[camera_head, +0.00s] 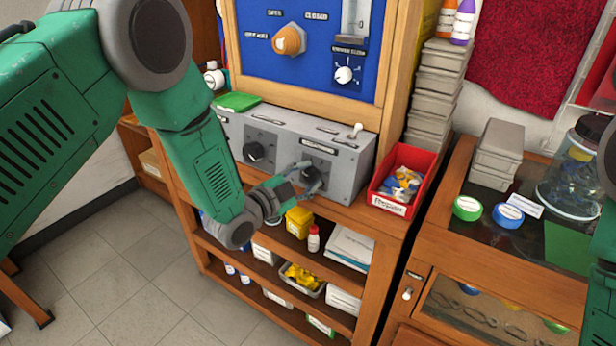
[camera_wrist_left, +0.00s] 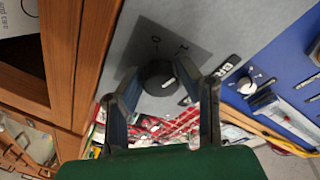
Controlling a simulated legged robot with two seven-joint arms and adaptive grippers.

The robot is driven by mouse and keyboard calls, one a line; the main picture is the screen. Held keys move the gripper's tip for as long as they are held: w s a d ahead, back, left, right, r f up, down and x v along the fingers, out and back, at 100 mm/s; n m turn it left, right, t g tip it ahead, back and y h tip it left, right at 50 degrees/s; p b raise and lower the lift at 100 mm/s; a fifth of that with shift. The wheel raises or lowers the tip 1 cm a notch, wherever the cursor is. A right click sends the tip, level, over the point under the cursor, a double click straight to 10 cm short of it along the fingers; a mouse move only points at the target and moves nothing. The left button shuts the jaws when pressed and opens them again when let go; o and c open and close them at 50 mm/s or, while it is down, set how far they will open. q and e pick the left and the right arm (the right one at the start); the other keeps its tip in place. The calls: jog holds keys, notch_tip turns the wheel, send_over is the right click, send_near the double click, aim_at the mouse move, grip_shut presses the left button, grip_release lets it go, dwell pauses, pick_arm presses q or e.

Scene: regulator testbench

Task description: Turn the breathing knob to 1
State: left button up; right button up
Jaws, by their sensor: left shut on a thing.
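A grey box (camera_head: 354,172) on the wooden bench carries two black knobs on dark square plates. The left knob (camera_head: 254,152) is free. My left gripper (camera_head: 308,180) is at the right knob (camera_head: 312,173), partly covering it. In the left wrist view this black knob (camera_wrist_left: 158,76) sits between the fingers of my left gripper (camera_wrist_left: 165,90), which is shut on it. Marks "0" and "1" show on the plate (camera_wrist_left: 172,50) beside it. A white mark shows on the knob's edge. The label above the knob is too small to read. My right gripper is out of view.
A small white switch (camera_head: 355,131) is on the box top. A red bin (camera_head: 391,205) of parts stands just right of the box. A blue panel (camera_head: 310,70) with an orange knob (camera_head: 289,40) and a white dial (camera_head: 345,75) rises behind. Shelves with containers lie below.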

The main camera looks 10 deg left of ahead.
pick_arm(q)
jog(key=shift+s+d+f, duration=0.1)
jog(key=o, duration=1.1)
jog(key=shift+o, duration=0.2)
jog(key=v, duration=1.2)
